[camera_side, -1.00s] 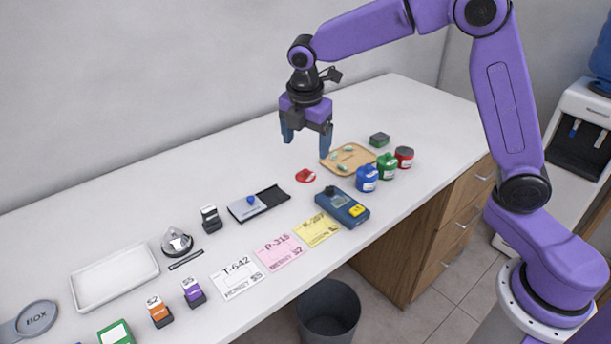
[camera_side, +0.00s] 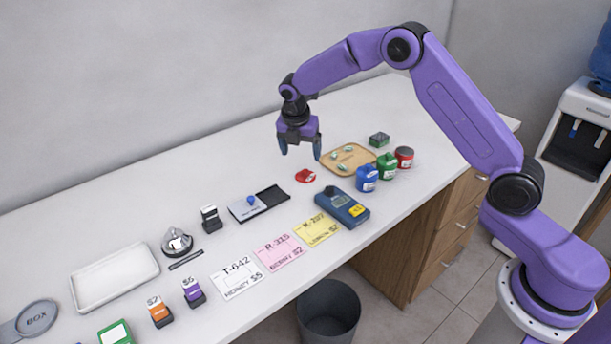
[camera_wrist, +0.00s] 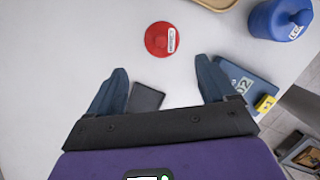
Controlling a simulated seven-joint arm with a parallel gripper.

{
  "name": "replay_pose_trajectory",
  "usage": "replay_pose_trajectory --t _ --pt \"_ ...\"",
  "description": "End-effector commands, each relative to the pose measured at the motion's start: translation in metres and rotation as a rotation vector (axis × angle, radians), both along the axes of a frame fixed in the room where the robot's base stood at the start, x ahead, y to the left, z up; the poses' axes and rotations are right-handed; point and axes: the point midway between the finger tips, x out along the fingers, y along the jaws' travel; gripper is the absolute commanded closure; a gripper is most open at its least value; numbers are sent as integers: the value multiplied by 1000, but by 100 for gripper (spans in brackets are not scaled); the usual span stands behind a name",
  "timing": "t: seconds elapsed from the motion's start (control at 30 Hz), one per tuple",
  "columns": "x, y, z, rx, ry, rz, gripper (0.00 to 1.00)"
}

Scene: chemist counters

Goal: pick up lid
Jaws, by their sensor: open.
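In the wrist view the lid (camera_wrist: 161,40) is a red disc with a raised knob and a small white label. My gripper (camera_side: 300,156) hangs above the counter over the lid's area, fingers pointing down. In the wrist view my gripper (camera_wrist: 163,82) is open and empty, with the lid beyond its fingertips, roughly centred between them and not touched.
A blue jar (camera_side: 367,178), a green jar (camera_side: 387,166) and a red jar (camera_side: 404,157) stand right of the lid. A wooden board (camera_side: 352,171) lies behind. A blue device (camera_side: 342,207) and a dark-and-silver tray (camera_side: 272,196) are nearby. The counter around the lid is clear.

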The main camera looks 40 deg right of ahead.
Motion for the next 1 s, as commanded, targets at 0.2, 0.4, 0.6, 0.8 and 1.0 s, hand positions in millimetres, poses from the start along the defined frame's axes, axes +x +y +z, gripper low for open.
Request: replay_pose_trajectory --t 0.2,0.4,0.6,0.8,1.0 --pt "4 -7 -29 0 1 -1 16" --pt "6 -10 -39 0 1 -1 16" --pt "8 -21 -65 -1 3 -2 16" --pt "12 -24 -82 -2 -3 -2 16" --pt "12 -25 -83 -1 -4 -2 16"
